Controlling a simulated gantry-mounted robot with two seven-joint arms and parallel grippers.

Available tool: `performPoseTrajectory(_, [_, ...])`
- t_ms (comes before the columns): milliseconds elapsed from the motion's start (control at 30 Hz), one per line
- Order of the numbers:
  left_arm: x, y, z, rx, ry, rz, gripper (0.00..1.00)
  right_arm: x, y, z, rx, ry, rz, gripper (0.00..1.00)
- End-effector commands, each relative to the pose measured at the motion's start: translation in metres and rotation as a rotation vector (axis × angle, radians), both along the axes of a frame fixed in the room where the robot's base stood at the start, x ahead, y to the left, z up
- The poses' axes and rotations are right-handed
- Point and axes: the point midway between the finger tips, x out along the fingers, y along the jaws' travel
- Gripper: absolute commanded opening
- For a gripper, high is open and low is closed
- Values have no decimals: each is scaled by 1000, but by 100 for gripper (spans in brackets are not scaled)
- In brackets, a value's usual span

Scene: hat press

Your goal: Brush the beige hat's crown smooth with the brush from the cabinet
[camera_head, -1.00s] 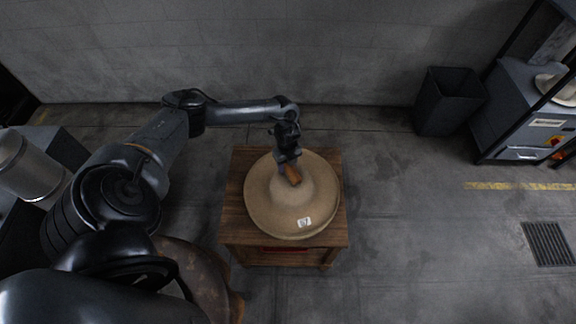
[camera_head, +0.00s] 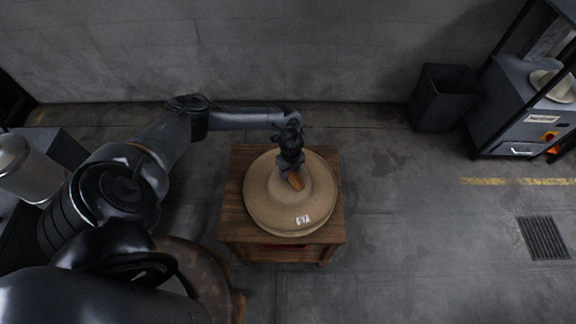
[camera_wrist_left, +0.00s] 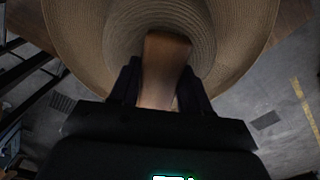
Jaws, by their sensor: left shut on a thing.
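The beige hat (camera_head: 268,208) lies brim down on the small wooden cabinet, with a white tag marked 57 on its front brim. In the left wrist view its ridged brim (camera_wrist_left: 80,40) and crown fill the upper part. My left gripper (camera_head: 291,172) is over the crown, shut on the wooden brush (camera_head: 296,182). The brush's brown back also shows between the fingers in the left wrist view (camera_wrist_left: 164,68). Its far end is at the crown; its bristles are hidden, so I cannot tell if they touch. My right gripper is not in view.
The wooden cabinet (camera_head: 232,222) stands on a grey floor with a wall behind. A dark bin (camera_head: 443,98) and a grey machine (camera_head: 515,105) with a pale hat-shaped piece stand at right. A round brown surface (camera_head: 195,275) is at lower left. Floor right of the cabinet is clear.

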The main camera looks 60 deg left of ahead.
Motion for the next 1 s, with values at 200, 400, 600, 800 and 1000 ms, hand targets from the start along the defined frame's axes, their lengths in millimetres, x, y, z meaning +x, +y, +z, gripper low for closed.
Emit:
performPoseTrajectory(200, [-1,-7,-1,0,1,-1,22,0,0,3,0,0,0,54])
performPoseTrajectory(400, [-1,-7,-1,0,2,-1,22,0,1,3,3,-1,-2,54])
performPoseTrajectory(600, [-1,-4,-2,0,2,-1,22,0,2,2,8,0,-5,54])
performPoseTrajectory(800, [-2,5,-3,1,3,-1,22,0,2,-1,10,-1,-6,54])
performPoseTrajectory(1000, [-3,18,-3,4,5,1,22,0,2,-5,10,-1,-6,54])
